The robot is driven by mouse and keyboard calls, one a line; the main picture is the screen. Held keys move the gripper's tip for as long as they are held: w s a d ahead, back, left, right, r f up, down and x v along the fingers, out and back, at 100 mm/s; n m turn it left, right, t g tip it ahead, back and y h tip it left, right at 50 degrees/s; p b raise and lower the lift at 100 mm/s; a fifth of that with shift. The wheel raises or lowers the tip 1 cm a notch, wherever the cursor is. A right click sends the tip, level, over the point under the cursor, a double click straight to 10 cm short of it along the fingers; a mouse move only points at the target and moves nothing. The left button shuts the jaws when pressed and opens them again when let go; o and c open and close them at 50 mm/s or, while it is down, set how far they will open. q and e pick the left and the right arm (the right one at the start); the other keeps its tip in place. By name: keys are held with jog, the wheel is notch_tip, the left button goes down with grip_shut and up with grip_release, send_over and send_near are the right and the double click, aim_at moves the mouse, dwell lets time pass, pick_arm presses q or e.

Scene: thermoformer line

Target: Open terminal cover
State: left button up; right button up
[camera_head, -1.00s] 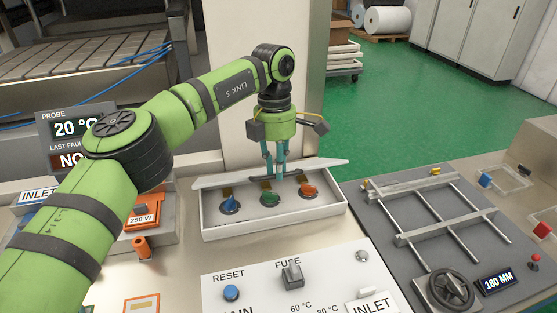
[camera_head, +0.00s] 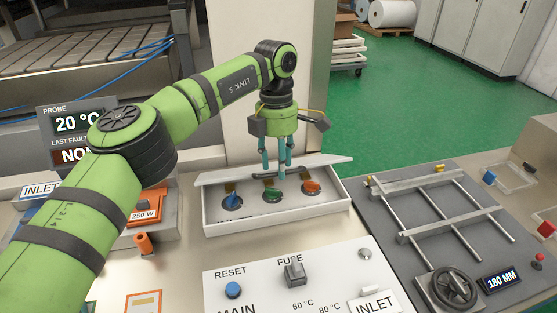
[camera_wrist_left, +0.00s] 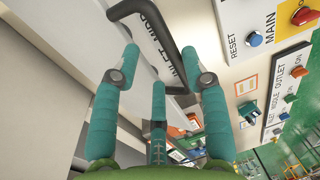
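The terminal cover (camera_head: 330,166) is a pale, thin plate tilted up along the back of a shallow white box (camera_head: 325,217). Blue, green and orange terminals show in the open box. A dark bar handle (camera_head: 301,178) runs along the cover; it also shows in the left wrist view (camera_wrist_left: 153,42). My left gripper (camera_head: 275,175) points down over the cover at the handle. In the left wrist view its teal fingers (camera_wrist_left: 159,65) stand apart, with the handle crossing the space at their tips. Contact with the handle cannot be told. My right gripper is not in view.
A control panel (camera_head: 335,278) with a blue reset button (camera_head: 233,290) lies in front of the box. A clamp frame (camera_head: 425,210) with a handwheel (camera_head: 452,290) is at right. A probe display (camera_head: 77,124) stands at left, behind my arm.

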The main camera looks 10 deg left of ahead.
pick_arm(q)
notch_tip(320, 180, up, 8)
jog(key=shift+w+a+f, duration=0.15)
jog(key=shift+w+f, duration=0.1)
jog(key=shift+w, duration=0.2)
dwell(0.5)
